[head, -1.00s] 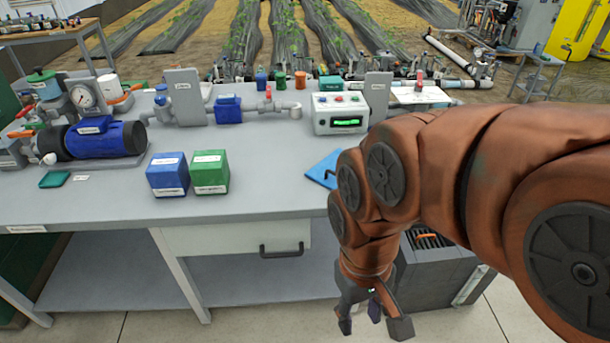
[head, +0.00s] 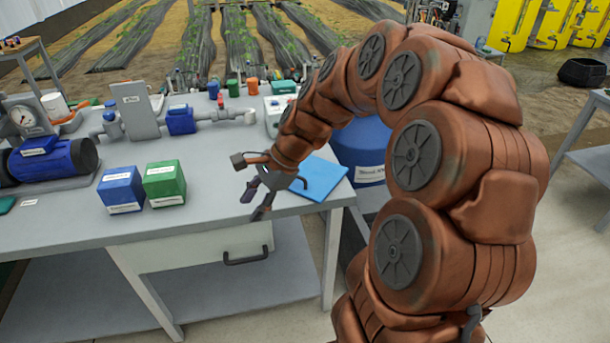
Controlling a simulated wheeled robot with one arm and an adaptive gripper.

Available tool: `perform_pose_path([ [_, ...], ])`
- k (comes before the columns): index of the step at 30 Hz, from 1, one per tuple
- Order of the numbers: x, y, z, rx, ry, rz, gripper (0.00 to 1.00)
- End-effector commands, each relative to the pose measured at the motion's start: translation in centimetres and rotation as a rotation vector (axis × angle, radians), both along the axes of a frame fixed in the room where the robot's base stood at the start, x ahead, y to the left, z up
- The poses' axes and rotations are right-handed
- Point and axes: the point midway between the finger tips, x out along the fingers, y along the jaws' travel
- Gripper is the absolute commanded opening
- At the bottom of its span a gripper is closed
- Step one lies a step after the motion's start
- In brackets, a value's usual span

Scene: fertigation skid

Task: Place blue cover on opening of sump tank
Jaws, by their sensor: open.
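The blue cover (head: 322,180) is a flat light-blue plate lying on the right end of the grey bench, near its front edge. My gripper (head: 256,188) is open and empty, with its fingers spread above the bench, just left of the cover. Part of the wrist overlaps the cover's left side in the picture; I cannot tell whether it touches. A grey box (head: 351,236), possibly the sump tank, shows beside the bench's right end, mostly hidden behind my arm. Its opening is not visible.
A blue box (head: 120,191) and a green box (head: 164,184) stand on the bench (head: 75,225) left of the gripper. A blue drum (head: 360,158) stands behind the bench's right end. Pipes and a pump (head: 55,160) line the back and left.

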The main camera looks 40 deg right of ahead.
Motion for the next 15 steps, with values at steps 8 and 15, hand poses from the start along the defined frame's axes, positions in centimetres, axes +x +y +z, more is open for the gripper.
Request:
perform_pose_path([
  [8, 6.8, -12.0, -2.1, 0.273, 0.099, -0.645, 0.41],
  [15, 8.4, -19.9, -3.9, 0.439, 0.155, -0.993, 0.41],
])
